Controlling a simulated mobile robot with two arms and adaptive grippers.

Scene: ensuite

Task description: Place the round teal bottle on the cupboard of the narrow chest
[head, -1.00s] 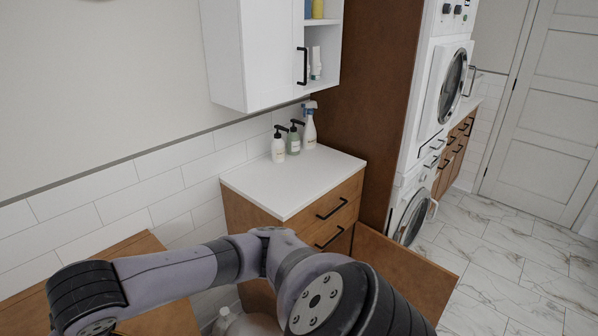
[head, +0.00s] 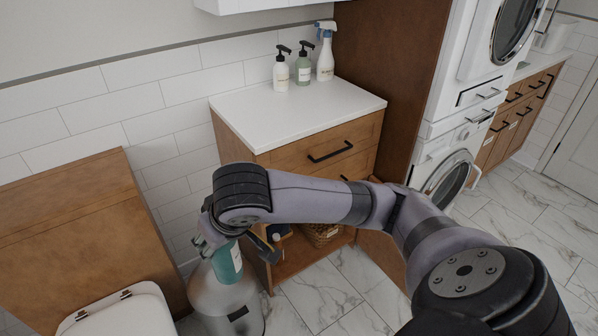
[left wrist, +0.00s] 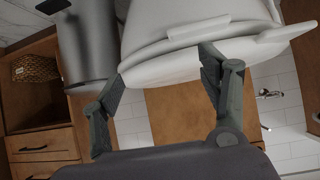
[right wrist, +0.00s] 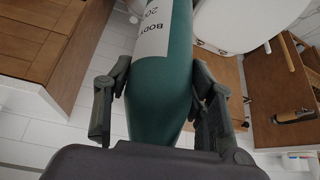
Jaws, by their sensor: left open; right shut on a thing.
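My right gripper (right wrist: 160,95) is shut on the round teal bottle (right wrist: 160,70), whose pale label shows lettering. In the head view the bottle (head: 228,263) is in front of, or above, a grey bin, left of the narrow chest (head: 300,150); the gripper (head: 222,240) is partly hidden by my wrist. The chest has a white top, drawers and an open cupboard (head: 300,258) below, partly hidden by my right arm. My left gripper (left wrist: 165,95) is open and empty in its wrist view, with the toilet beyond its fingers; it is not in the head view.
A wicker basket (head: 322,234) and a small dark bottle (head: 277,232) stand in the cupboard. The grey bin (head: 225,300) and white toilet (head: 120,312) are left of it. Two pump bottles (head: 281,70) and a spray bottle (head: 326,52) stand on the chest top. Marble floor lies in front.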

